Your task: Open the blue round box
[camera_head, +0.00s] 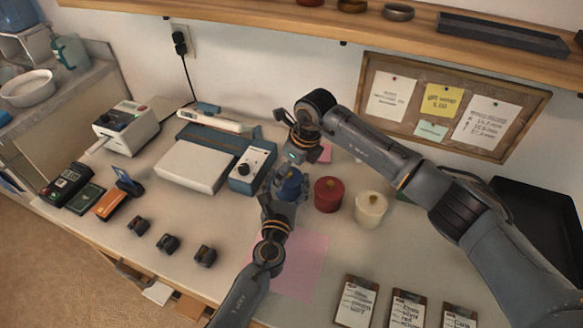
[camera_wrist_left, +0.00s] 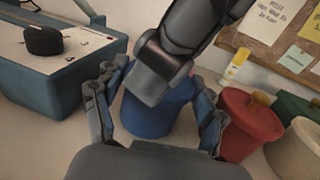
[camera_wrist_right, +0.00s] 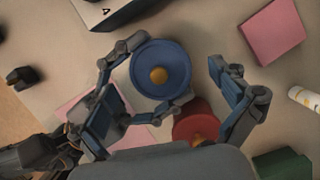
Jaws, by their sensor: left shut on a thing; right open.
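The blue round box (camera_head: 290,187) stands on the table, partly hidden by both my grippers. My left gripper (camera_head: 279,203) is shut around its side; the left wrist view shows a finger on each side of the blue body (camera_wrist_left: 158,118). In the right wrist view the round blue lid (camera_wrist_right: 176,56) with its gold knob (camera_wrist_right: 159,75) is seen from above, seated on the box. My right gripper (camera_wrist_right: 174,98) is open above the box, its fingers spread apart with the lid between and below them, not closed on the knob.
A red round box (camera_head: 327,194) and a cream round box (camera_head: 370,209) stand just right of the blue one. A blue-grey device with a dial (camera_head: 252,167) is close on the left. A pink sheet (camera_head: 300,265) lies in front. Clipboards (camera_head: 408,311) lie front right.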

